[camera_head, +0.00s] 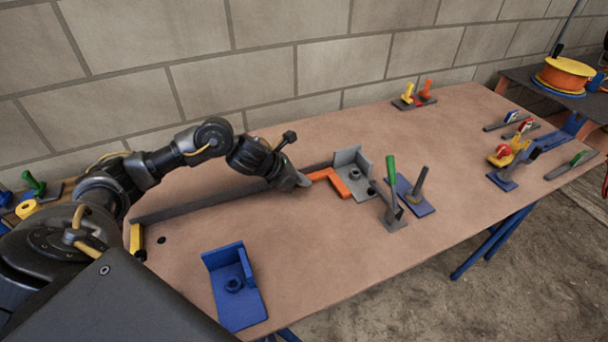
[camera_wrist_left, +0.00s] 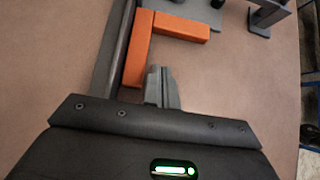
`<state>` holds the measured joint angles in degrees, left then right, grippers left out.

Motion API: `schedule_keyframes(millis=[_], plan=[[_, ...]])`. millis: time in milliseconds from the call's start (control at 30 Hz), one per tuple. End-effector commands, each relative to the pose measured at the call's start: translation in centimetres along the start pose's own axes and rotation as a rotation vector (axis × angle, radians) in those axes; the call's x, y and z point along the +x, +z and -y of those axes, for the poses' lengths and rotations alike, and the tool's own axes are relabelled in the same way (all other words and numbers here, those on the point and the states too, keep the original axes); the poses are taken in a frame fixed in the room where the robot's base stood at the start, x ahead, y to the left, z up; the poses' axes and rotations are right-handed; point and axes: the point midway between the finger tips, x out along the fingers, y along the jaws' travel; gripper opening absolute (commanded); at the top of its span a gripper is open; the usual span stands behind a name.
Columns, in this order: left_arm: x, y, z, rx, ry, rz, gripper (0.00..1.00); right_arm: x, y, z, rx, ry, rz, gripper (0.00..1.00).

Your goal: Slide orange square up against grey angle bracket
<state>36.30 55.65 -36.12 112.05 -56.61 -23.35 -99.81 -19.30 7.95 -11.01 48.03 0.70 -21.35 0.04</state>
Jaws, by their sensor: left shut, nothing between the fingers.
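The orange square (camera_head: 342,186) is an L-shaped piece lying flat on the table. The grey angle bracket (camera_head: 353,168) stands just right of it in the head view; I cannot tell whether they touch. In the left wrist view the orange square (camera_wrist_left: 180,27) has one leg beside a grey bar and the other pointing right. My left gripper (camera_head: 305,182) is shut and empty, low by the table. In the left wrist view its fingertips (camera_wrist_left: 155,72) sit inside the square's angle, close beside one leg; contact is unclear. My right gripper is not in view.
The long grey bar (camera_head: 225,202) runs along the table behind the square. A blue angle bracket (camera_head: 235,288) stands at the front. Upright clamps, one with a green handle (camera_head: 391,168), stand right of the grey bracket. The table's front middle is clear.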

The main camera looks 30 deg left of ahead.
Motion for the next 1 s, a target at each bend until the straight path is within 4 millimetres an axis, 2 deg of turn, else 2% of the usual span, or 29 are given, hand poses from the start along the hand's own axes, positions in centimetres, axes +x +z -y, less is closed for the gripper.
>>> schedule_keyframes(millis=[33, 200, 400, 1000], plan=[[-1.3, 0.0, -0.1, 0.005, 0.002, 0.000, 0.00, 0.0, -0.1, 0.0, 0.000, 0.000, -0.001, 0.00], [-4.7, 0.0, -0.1, 0.004, 0.001, 0.000, 0.00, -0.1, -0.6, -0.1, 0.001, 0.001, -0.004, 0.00], [-7.0, 0.1, 0.0, 0.002, 0.000, 0.000, 0.00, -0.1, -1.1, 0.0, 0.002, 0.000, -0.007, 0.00], [-7.5, 0.1, 0.0, 0.000, -0.002, 0.000, 0.00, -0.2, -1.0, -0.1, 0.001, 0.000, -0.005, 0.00]])
